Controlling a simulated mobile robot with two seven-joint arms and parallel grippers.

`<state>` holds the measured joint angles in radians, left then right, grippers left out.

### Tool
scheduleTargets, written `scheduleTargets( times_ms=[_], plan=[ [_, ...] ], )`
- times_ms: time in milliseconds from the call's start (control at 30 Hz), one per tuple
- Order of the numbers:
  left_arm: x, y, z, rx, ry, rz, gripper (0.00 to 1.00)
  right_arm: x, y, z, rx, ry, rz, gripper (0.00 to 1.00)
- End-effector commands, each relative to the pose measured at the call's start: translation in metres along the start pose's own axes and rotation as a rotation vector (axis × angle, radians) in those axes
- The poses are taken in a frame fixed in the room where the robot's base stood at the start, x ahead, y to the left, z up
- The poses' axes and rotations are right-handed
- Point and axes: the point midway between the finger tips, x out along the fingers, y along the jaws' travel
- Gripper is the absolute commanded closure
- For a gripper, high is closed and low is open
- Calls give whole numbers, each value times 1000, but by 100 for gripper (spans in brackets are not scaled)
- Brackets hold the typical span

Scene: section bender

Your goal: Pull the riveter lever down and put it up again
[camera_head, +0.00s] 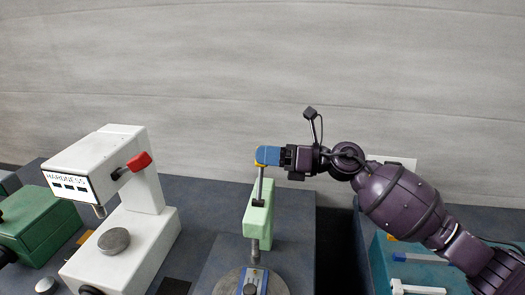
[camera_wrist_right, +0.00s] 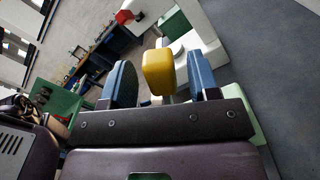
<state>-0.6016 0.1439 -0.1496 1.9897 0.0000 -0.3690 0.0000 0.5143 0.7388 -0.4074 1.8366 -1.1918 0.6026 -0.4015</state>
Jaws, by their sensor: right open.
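The riveter has a pale green body (camera_head: 264,214) and stands on the bench behind a round grey plate. Its thin metal lever (camera_head: 260,184) points upward and ends in a yellow knob (camera_head: 260,164). My right gripper (camera_head: 268,155) reaches in from the right at the lever's top and partly hides the knob. In the wrist view the yellow knob (camera_wrist_right: 158,72) sits between the two blue fingers, with a gap on each side. The right gripper is open around it. My left gripper is not in view.
A white hardness tester (camera_head: 150,235) with a red handle (camera_head: 139,161) stands to the left, beside a green machine (camera_head: 38,228). A teal tray (camera_head: 425,268) with tools lies at the right. A plain grey wall is behind the bench.

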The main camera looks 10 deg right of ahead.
Motion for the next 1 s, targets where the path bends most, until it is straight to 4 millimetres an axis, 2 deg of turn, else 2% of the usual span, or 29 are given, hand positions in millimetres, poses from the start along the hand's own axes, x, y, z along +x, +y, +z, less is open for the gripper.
scheduleTargets(
  times_ms=[200,467,567,833,1000],
  plan=[
    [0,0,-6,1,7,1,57,13,0,0,0,0,0,45],
    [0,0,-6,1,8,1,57,14,0,0,0,0,-1,45],
    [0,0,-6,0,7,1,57,13,0,0,0,0,-1,57],
    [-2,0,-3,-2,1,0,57,13,0,0,0,0,-1,98],
    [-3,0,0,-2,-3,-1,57,13,0,0,-1,0,-1,100]
  ],
)
